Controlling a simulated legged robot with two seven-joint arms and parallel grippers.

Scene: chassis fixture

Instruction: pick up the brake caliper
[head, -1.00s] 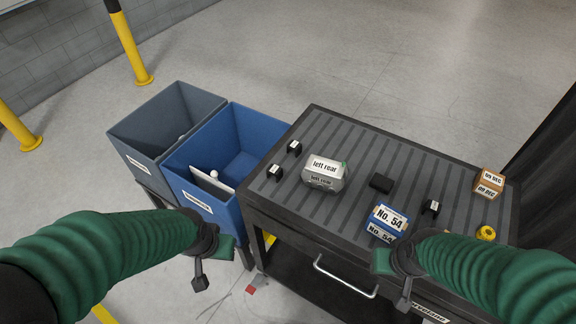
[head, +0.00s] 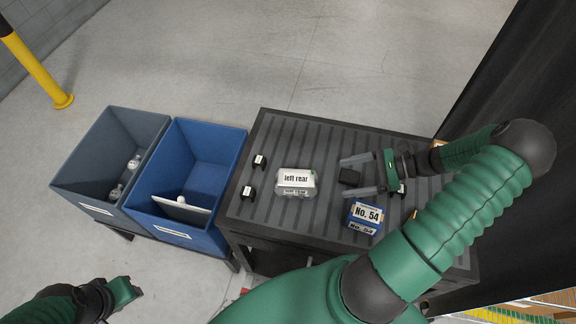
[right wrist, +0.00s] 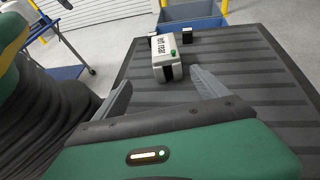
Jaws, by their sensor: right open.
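The brake caliper, a grey-silver block labelled "left rear" (head: 296,181), lies on the black ribbed cart top (head: 300,135), left of my right gripper. It also shows in the right wrist view (right wrist: 162,65), ahead of the fingers, with a green spot on its side. My right gripper (head: 349,176) is open and empty over the cart, its fingers pointing left toward the caliper with a gap between.
A blue-and-white "No. 54" box (head: 365,213) stands in front of my right gripper. Two small black tagged pieces (head: 259,162) (head: 248,192) lie left of the caliper. A blue bin (head: 225,150) and a grey bin (head: 150,125) stand left of the cart. The cart top behind the caliper is clear.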

